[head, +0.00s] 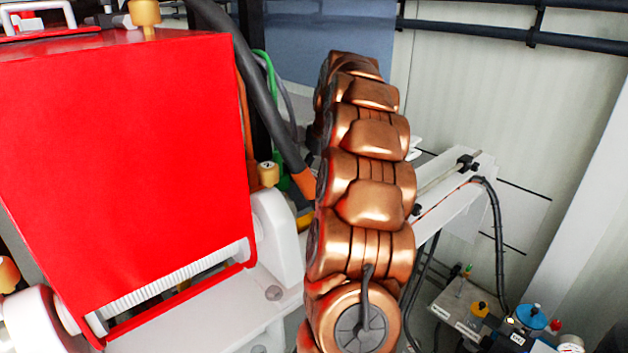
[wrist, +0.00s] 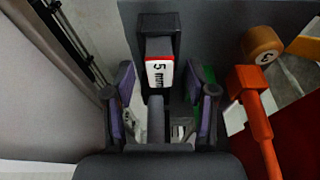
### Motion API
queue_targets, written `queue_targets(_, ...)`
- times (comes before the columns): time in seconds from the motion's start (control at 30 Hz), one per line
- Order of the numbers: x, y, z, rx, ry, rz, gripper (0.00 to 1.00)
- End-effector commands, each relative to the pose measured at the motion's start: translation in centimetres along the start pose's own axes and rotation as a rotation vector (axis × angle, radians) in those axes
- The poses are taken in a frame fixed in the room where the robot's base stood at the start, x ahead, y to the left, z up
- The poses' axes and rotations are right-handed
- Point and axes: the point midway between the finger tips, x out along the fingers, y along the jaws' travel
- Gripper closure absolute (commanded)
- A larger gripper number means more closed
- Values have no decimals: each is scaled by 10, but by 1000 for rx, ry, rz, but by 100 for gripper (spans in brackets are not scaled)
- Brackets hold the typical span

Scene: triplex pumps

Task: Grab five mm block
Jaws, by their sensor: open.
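The five mm block (wrist: 160,74) shows in the wrist view as a small piece with a white face, a red edge and the marking "5 mm". It sits at a black holder (wrist: 158,24), near the picture's middle. My gripper (wrist: 162,92) is open, with one finger on each side of the block's line. I see a gap between the block and each finger. How far the block lies beyond the fingertips I cannot tell. In the head view my copper-coloured arm hides the block and my gripper.
In the wrist view an orange-red rod (wrist: 258,122) and a brown numbered knob (wrist: 262,46) stand to the right. In the head view a large red box (head: 120,150) fills the left. A white beam (head: 450,190) and a panel with coloured knobs (head: 490,315) lie to the right.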

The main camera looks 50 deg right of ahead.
Motion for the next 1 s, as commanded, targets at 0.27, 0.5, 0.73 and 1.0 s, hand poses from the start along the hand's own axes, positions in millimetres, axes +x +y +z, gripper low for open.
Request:
queue_targets(0.27, 0, 0, 0, 0, 0, 0, 55)
queue_targets(0.5, 0, 0, 0, 0, 0, 0, 80)
queue_targets(0.73, 0, 0, 0, 0, 0, 0, 100)
queue_targets(1.0, 0, 0, 0, 0, 0, -1, 100)
